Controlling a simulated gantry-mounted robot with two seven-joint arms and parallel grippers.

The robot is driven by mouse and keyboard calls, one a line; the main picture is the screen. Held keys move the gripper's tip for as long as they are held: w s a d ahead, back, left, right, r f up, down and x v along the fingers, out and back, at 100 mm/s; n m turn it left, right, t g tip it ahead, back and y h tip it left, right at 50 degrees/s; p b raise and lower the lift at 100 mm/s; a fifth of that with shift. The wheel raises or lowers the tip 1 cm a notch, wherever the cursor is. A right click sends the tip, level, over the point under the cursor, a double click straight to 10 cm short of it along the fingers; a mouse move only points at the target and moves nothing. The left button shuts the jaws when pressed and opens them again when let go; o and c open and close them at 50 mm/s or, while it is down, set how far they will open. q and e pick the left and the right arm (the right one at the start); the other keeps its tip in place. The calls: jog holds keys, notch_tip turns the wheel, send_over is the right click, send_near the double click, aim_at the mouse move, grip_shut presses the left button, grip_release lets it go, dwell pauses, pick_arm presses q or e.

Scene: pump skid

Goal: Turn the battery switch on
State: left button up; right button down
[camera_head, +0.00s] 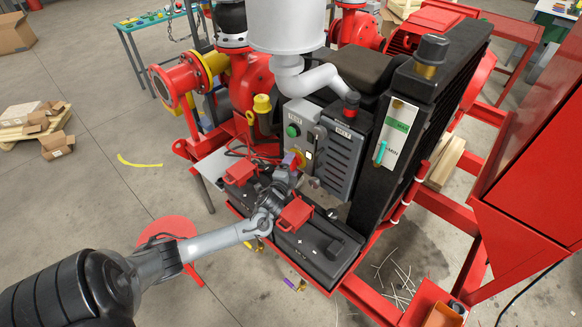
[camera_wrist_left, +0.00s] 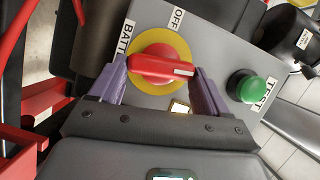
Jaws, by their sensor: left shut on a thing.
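The battery switch (camera_wrist_left: 160,66) is a red rotary knob on a yellow disc, on the grey control panel. The labels "OFF" and "BATT" show beside it in the left wrist view. A white mark on the knob points right, towards the green button. My left gripper (camera_wrist_left: 160,74) has its purple fingers on either side of the knob, shut on it. My right gripper is in neither view.
A green button (camera_wrist_left: 245,86) labelled "TEST" is beside the switch; it also shows in the head view (camera_head: 293,131). Black batteries (camera_head: 318,248) with red terminal covers (camera_head: 295,213) lie under my left wrist. A black radiator (camera_head: 440,110) stands right of the panel.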

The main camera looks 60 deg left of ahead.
pick_arm(q)
jog(key=shift+f+m+t+y, duration=0.2)
jog(key=shift+m+t+y, duration=0.15)
jog(key=shift+m, duration=0.55)
jog(key=o, duration=1)
jog(key=shift+s+d, duration=0.1)
jog(key=p+v, duration=0.1)
jog(key=v, duration=0.9)
jog(key=shift+s+d, duration=0.15)
jog(key=shift+s, duration=0.1)
jog(key=shift+r, duration=0.1)
